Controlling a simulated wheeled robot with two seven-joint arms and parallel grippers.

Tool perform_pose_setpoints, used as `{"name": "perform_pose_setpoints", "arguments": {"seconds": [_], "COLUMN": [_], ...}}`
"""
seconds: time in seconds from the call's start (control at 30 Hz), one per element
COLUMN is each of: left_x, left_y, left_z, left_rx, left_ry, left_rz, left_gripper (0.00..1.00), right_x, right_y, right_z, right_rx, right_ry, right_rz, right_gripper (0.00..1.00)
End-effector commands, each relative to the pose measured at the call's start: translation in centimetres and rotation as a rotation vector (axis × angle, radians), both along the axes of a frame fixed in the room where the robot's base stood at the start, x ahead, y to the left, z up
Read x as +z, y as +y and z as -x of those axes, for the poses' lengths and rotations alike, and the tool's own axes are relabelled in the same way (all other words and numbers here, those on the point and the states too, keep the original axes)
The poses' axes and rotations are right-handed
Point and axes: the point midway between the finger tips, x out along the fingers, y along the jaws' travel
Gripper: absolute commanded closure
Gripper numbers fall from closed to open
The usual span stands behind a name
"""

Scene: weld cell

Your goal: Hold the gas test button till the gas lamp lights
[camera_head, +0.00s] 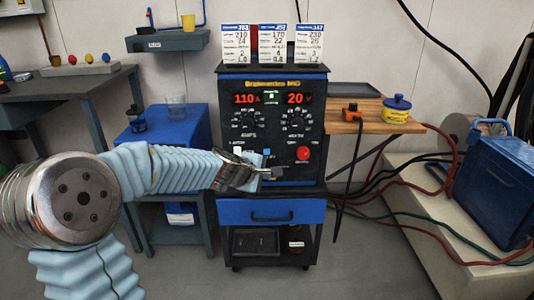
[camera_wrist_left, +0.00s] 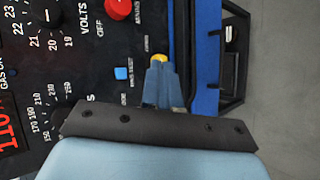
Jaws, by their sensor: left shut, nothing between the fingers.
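The welder (camera_head: 272,125) stands on a cart, with a black front panel and red displays reading 110 and 20. My left gripper (camera_head: 272,173) is shut and empty at the panel's lower edge. In the left wrist view its fingertips (camera_wrist_left: 158,68) are at a round yellow button (camera_wrist_left: 158,57), overlapping its near edge; I cannot tell whether they press it. The button's label is not readable. A "GAS ON" label (camera_wrist_left: 8,78) shows at the left edge of the left wrist view. I cannot tell whether the gas lamp is lit. My right gripper is out of view.
A blue button (camera_wrist_left: 122,73) sits close beside the fingers. A red knob (camera_head: 303,153) is on the panel's lower right. A wooden side shelf (camera_head: 375,125) holds an orange item and a blue-and-yellow tin (camera_head: 397,108). Cables run along the floor at the right.

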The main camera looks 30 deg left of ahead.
Motion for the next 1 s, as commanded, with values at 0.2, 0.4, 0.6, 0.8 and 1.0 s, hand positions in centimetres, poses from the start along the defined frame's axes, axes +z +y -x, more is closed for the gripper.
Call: {"name": "perform_pose_setpoints", "arguments": {"seconds": [0.2, 0.4, 0.6, 0.8, 1.0], "left_x": [0.1, 0.2, 0.2, 0.0, -0.1], "left_y": [1.1, 2.6, 3.9, 4.4, 4.5], "left_z": [-1.8, -4.3, -6.3, -7.2, -7.3], "left_rx": [0.000, 0.000, 0.000, 0.000, 0.000], "left_ry": [0.002, 0.002, 0.001, 0.001, 0.001], "left_rz": [0.001, 0.001, 0.000, 0.000, 0.000], "left_gripper": [1.00, 1.00, 1.00, 1.00, 1.00], "right_x": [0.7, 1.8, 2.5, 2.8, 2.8], "right_y": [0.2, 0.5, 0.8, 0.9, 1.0], "right_z": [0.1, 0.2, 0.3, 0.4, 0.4], "right_rx": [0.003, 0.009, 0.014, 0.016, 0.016], "right_ry": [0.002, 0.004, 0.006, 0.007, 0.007], "right_rz": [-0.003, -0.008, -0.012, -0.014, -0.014], "right_gripper": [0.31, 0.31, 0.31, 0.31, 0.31]}}
